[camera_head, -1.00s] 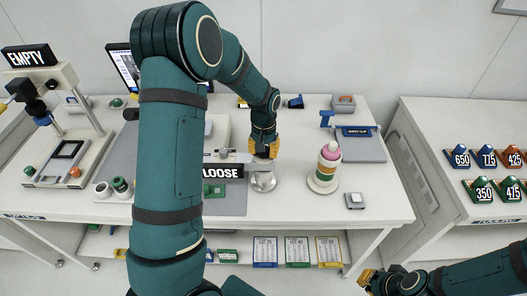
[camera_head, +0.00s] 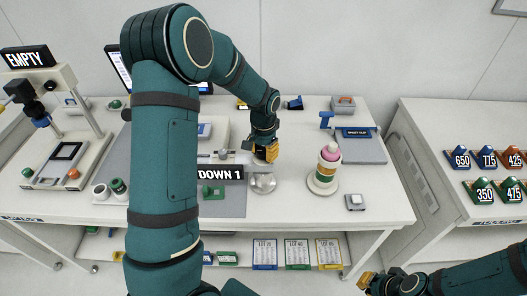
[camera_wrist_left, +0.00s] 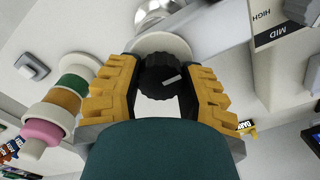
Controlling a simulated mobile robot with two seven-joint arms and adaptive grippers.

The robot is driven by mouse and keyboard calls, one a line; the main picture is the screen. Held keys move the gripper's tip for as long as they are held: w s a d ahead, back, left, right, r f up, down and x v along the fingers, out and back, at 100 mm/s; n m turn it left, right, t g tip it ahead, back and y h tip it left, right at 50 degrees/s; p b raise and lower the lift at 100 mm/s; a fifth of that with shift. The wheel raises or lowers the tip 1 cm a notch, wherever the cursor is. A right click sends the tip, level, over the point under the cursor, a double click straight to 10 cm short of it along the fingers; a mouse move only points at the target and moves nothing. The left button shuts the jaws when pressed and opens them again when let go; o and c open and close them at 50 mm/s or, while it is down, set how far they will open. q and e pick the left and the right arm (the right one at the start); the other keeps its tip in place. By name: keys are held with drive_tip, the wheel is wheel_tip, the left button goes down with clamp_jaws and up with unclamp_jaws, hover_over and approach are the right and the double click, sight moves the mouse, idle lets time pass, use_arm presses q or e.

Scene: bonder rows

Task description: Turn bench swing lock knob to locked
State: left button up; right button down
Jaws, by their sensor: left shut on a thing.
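The swing lock knob (camera_wrist_left: 160,76) is black and ribbed with a white mark, and shows in the left wrist view between yellow fingers. My left gripper (camera_wrist_left: 158,88) is shut on it; in the head view the gripper (camera_head: 265,152) stands over a round metal base (camera_head: 263,183) on the bench (camera_head: 300,212), and the fingers hide most of the knob. A black sign beside it reads "DOWN 1" (camera_head: 220,174). My right gripper (camera_head: 367,280) is at the bottom right, away from the bench top; its finger opening is not clear.
A stack of coloured rings with a pink top (camera_head: 329,154) stands right of the left gripper. A small grey switch box (camera_head: 355,202) is on the bench near the front right. An "EMPTY" sign (camera_head: 27,58) tops the machine at left. The right front of the bench is mostly clear.

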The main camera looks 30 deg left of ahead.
sight(264, 150)
use_arm(q)
drive_tip(key=o, duration=1.2)
drive_tip(key=shift+r, duration=0.1)
wheel_tip(264, 150, up, 12)
